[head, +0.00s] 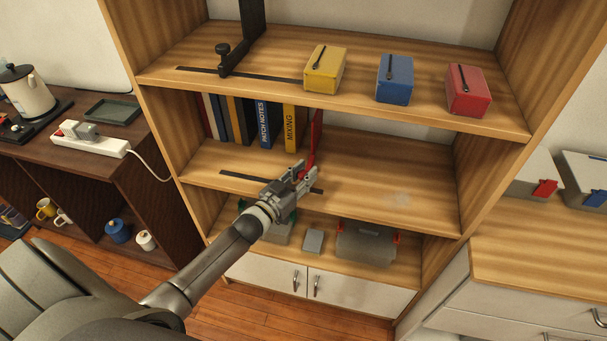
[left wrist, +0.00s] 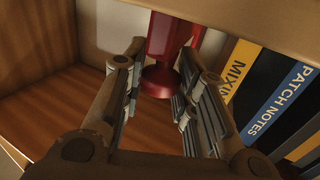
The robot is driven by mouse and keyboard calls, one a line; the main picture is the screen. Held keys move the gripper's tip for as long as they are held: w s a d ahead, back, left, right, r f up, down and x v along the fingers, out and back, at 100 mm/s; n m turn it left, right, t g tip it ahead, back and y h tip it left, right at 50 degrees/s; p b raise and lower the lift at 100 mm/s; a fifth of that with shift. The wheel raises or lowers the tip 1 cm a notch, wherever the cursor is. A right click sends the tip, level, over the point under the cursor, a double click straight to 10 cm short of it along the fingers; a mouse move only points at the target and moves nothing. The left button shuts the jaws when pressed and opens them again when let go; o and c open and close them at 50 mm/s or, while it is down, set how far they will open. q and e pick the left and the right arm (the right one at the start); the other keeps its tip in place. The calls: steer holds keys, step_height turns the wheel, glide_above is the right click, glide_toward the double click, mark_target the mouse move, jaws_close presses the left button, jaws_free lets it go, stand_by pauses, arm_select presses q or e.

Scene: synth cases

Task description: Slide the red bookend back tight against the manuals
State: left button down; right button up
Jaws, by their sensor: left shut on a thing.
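The red bookend (head: 317,133) stands upright on the middle shelf, just right of the row of manuals. The manuals (head: 263,122) stand upright at the shelf's left end; the spines "PATCH NOTES" and "MIXING" are readable. In the left wrist view the red bookend (left wrist: 166,45) has a rounded red part between my fingers, and a narrow strip of pale wall shows between it and the manuals (left wrist: 243,68). My left gripper (head: 302,172) is shut on the bookend at its front. The gripper hides the bookend's lower part in the head view. My right gripper is not in view.
A dark slot (head: 243,177) runs along the middle shelf's front. The shelf right of the bookend is clear. Above, yellow (head: 325,69), blue (head: 395,78) and red (head: 467,90) boxes stand beside a black bookend (head: 243,45). Below is a grey case (head: 366,244).

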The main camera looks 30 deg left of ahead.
arm_select(q)
steer(key=s+a, duration=0.1)
steer(key=a, duration=0.3)
steer(key=s+a, duration=0.1)
steer(key=a, duration=0.3)
steer(key=s+a+b, duration=0.1)
steer(key=a, duration=0.3)
steer(key=shift+a+f, duration=0.1)
steer(key=shift+s+a, duration=0.1)
steer(key=shift+a, duration=0.5)
steer(key=c, duration=1.2)
jaws_free()
steer(key=shift+o, duration=0.2)
steer(key=s+a, duration=0.1)
steer(key=s, duration=1.1)
steer(key=shift+a, duration=0.4)
